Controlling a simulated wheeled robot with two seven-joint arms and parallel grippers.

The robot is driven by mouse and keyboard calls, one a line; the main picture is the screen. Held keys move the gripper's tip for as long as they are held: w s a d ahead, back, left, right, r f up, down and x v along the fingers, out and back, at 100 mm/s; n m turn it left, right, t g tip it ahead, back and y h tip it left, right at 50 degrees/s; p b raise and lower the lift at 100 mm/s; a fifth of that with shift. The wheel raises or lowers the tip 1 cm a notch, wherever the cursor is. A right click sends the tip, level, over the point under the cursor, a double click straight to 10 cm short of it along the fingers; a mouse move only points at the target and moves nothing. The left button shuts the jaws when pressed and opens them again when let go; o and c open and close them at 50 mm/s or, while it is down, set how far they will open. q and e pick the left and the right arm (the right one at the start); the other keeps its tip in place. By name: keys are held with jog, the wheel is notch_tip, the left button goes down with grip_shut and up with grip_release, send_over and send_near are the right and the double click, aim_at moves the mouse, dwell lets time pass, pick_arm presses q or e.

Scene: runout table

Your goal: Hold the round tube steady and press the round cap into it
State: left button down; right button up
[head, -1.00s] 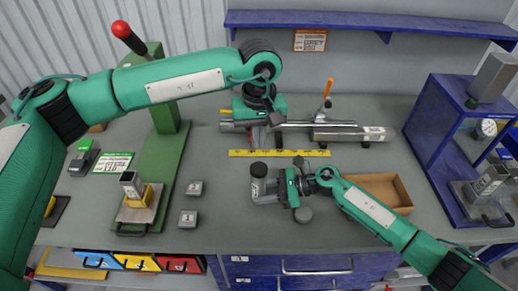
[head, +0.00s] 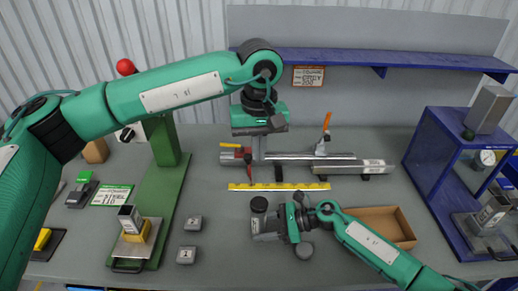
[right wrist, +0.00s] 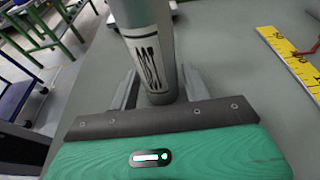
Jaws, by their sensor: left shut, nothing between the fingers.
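The round tube (head: 267,224) stands on the bench, grey with a label. Its top is dark in the head view, and I cannot tell whether that is an open mouth or a seated cap. My right gripper (head: 283,224) has its fingers around the tube. The right wrist view shows the tube (right wrist: 150,55) between both fingers, its upper end out of frame. A round dark grey disc, apparently the round cap (head: 304,251), lies beside the right gripper. My left gripper (head: 259,155) is shut and empty, raised behind the tube, in front of the silver rail.
A yellow ruler (head: 280,187) lies behind the tube. A cardboard tray (head: 385,218) is to the right. Two small square grey pieces (head: 193,223) (head: 186,255) lie left. A green press (head: 160,195) and a blue stand (head: 440,165) flank the bench.

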jog(key=shift+o, duration=1.1)
